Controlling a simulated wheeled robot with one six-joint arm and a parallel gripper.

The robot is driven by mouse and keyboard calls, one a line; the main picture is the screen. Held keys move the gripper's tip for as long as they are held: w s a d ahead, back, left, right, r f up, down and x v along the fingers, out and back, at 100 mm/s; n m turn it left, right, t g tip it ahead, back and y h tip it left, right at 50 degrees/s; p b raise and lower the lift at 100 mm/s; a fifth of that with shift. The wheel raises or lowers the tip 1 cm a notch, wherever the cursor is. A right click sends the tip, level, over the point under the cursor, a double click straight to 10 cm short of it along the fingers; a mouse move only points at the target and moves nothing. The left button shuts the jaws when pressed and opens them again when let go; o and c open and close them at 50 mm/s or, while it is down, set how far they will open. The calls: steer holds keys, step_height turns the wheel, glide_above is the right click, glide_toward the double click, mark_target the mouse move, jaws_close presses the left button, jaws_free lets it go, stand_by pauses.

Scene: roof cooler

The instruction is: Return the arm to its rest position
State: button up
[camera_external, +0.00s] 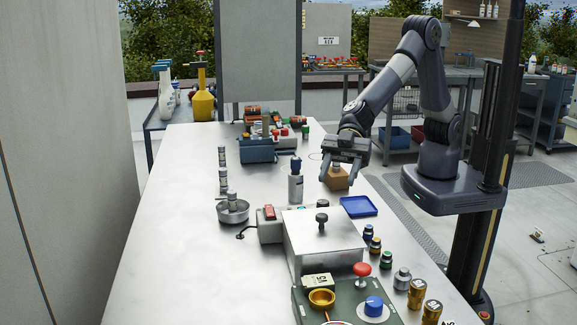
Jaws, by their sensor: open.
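My arm (432,80) reaches from its mount on the right, up and then down toward the table. My gripper (342,166) hangs over the right part of the table, pointing down and toward the camera. It is open, and I see nothing held between its fingers. A small brown box (338,180) shows just below and behind the fingers. I cannot tell whether the fingers touch it.
The white table (190,225) is clear on its left side. Several jars and cans line the right edge. A tall panel (257,55) stands behind.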

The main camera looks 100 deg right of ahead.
steer(key=shift+n+g+y, duration=0.3)
steer(key=shift+n+g, duration=0.2)
steer(key=shift+g, duration=0.1)
steer(key=s+a+f+b, duration=0.2)
steer(key=s+a+f, duration=0.1)
steer(key=s+a, duration=0.1)
steer(key=s+a+f+b, duration=0.3)
steer(key=s+a, duration=0.2)
steer(key=s+a+f+b, duration=0.2)
steer(key=s+a+f, duration=0.1)
steer(key=s+a, duration=0.2)
steer(key=shift+s+a+f+b, duration=0.1)
steer(key=shift+a+f+b, duration=0.2)
steer(key=shift+b, duration=0.1)
steer(key=shift+f+b, duration=0.35)
steer(key=shift+f, duration=0.4)
